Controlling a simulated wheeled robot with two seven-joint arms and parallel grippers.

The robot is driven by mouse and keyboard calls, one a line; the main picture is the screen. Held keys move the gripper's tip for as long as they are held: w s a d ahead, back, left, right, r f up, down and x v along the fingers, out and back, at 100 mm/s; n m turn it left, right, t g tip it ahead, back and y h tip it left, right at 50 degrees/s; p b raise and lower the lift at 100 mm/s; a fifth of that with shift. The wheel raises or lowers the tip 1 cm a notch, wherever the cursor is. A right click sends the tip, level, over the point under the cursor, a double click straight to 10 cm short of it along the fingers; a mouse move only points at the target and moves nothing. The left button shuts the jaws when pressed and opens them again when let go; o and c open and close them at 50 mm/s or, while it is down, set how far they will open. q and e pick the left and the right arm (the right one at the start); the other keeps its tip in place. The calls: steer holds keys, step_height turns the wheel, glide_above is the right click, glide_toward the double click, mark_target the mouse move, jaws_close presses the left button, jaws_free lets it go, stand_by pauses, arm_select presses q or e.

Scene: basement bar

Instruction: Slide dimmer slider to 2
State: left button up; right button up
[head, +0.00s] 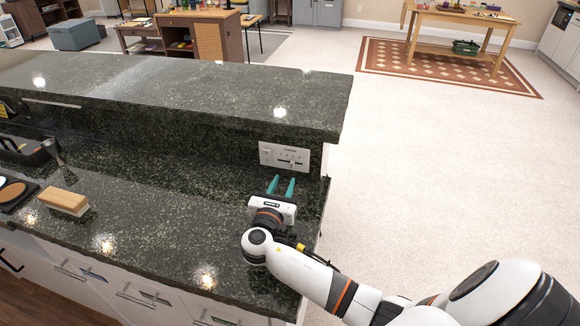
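The dimmer panel (284,157) is a white plate on the dark granite riser at the right end of the bar. A small dark horizontal slot with a slider (291,163) shows on its right part; the numbers are too small to read. My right gripper (281,184) is just in front of and below the panel, pointing at it. Its two teal fingers are apart with nothing between them, and I cannot tell whether they touch the panel. My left gripper is not in view.
The granite counter (170,215) is clear around my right gripper. A wooden block brush (63,201), a dark mat with round pieces (12,192) and a black caddy (22,152) are at the left.

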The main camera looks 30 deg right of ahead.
mark_target(292, 165)
steer(key=x, duration=0.7)
steer(key=shift+f, duration=0.1)
jaws_close()
